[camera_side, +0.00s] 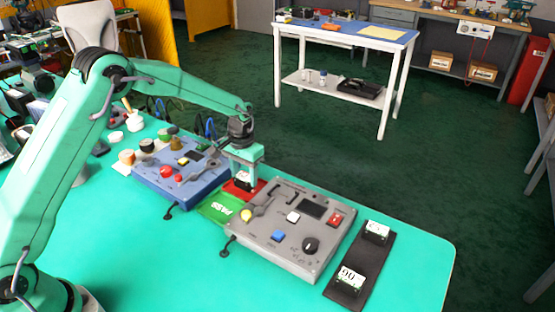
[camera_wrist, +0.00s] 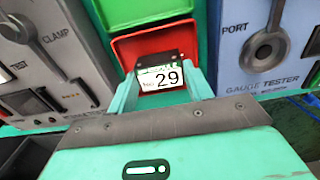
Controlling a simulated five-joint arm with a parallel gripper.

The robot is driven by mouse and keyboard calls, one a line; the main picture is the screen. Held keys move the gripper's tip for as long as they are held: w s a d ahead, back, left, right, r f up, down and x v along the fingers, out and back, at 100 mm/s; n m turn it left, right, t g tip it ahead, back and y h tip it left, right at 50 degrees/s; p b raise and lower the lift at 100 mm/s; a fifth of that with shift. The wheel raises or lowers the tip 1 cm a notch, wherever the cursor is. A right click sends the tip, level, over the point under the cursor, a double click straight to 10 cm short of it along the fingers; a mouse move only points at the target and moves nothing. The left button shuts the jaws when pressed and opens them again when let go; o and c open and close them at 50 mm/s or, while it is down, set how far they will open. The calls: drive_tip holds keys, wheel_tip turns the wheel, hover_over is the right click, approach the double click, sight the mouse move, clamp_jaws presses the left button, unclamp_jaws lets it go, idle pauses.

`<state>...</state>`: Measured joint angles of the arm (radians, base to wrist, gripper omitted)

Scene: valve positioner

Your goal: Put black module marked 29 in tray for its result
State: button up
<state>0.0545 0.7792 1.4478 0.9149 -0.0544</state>
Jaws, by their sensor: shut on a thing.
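The black module marked 29 (camera_wrist: 160,78) is between the two fingers of my gripper (camera_wrist: 163,86), its white label facing the wrist camera. My gripper (camera_side: 243,176) is shut on it at the red tray (camera_side: 258,187). In the wrist view the red tray (camera_wrist: 128,48) shows around and behind the module. I cannot tell whether the module touches the tray floor. The green tray (camera_side: 218,208), marked PASS, adjoins the red tray; its edge also shows at the top of the wrist view (camera_wrist: 135,12). Any marking on the red tray is hidden.
A blue tester (camera_side: 158,182) stands left of the trays and a grey one (camera_side: 290,238) right, both with raised knobs and levers. A black rack (camera_side: 363,262) with white-labelled modules lies at the right. The table's right front corner is clear.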

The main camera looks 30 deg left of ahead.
sight(244, 177)
drive_tip(key=shift+f, duration=0.2)
drive_tip(key=o, duration=1)
drive_tip(key=shift+r, duration=0.15)
drive_tip(key=shift+r, duration=6.05)
drive_tip(key=shift+r, duration=0.1)
